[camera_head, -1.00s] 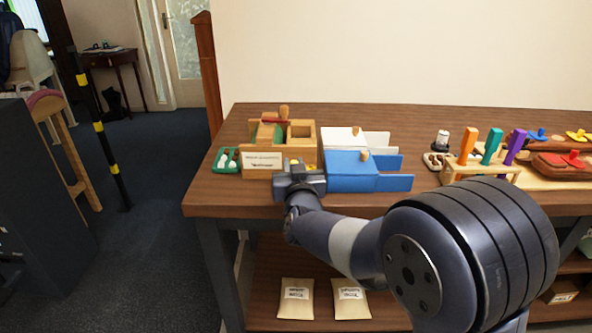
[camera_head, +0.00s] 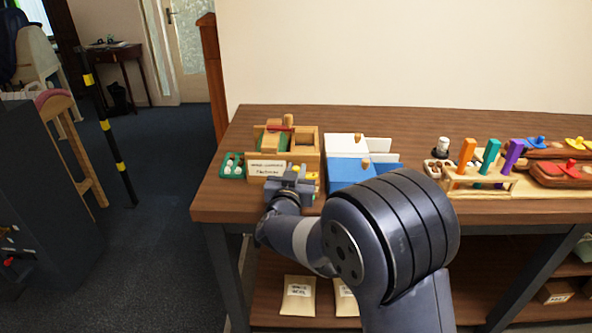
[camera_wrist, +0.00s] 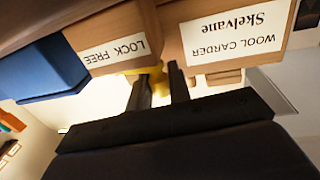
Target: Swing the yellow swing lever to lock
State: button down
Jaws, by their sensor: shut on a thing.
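The wooden wool carder box (camera_head: 285,144) stands near the left end of the bench, with a label reading WOOL CARDER Skelvane on its front. In the wrist view, upside down, the box (camera_wrist: 205,80) shows with a second label reading LOCK FREE. The yellow swing lever (camera_wrist: 158,75) is at the box's front beside the LOCK FREE label; a bit of yellow (camera_head: 312,176) shows in the head view. My gripper (camera_wrist: 162,82) has its dark fingers close together around the lever, shut on it. The fingers hide much of the lever, so its exact angle is unclear.
A green tray (camera_head: 233,166) with white pieces lies left of the box. A blue box (camera_head: 347,173) and a white one stand close on the right. A peg rack (camera_head: 480,181) is farther right. Two packets lie on the lower shelf.

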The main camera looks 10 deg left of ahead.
jog(key=c, duration=1.4)
grip_release()
jog(key=shift+o, duration=0.2)
jog(key=shift+s, duration=0.1)
jog(key=s, duration=1)
jog(key=shift+s+d, duration=0.3)
jog(key=shift+d, duration=0.1)
